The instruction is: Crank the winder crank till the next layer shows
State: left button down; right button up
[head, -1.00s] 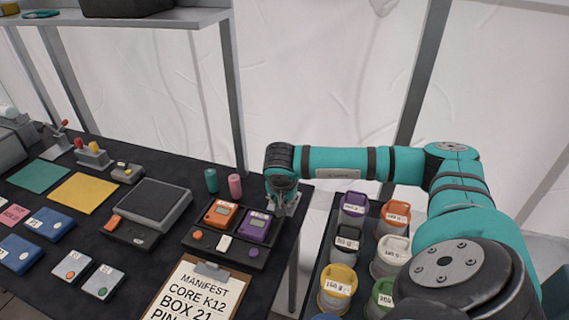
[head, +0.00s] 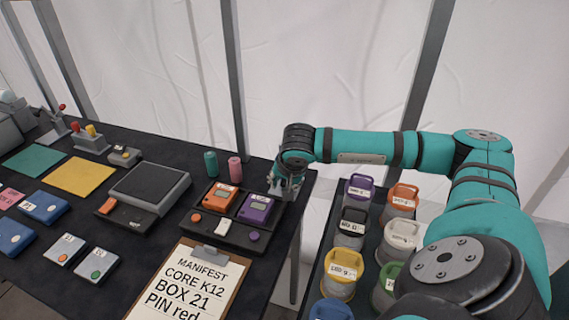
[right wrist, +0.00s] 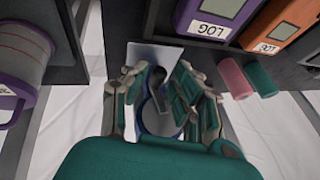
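My right gripper (head: 287,188) is at the right edge of the dark table, beside the purple device, and hides most of what is under it in the head view. In the right wrist view, a dark crank-like handle (right wrist: 157,78) stands between the fingers of my right gripper (right wrist: 157,95), above a pale plate and a round part with a blue rim. The fingers are apart, with gaps visible on both sides of the handle, so it is around the handle rather than clamped. I cannot make out a layer marking. My left gripper is out of view.
An orange device (head: 221,197) and a purple device (head: 257,208) sit close left of the gripper, with green (head: 211,163) and pink (head: 235,167) cylinders behind. A clipboard (head: 212,253) lies in front. Several lidded, labelled containers (head: 342,270) stand to the right, beyond a gap.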

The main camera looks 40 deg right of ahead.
jog(key=shift+o, duration=0.9)
jog(key=v, duration=1.2)
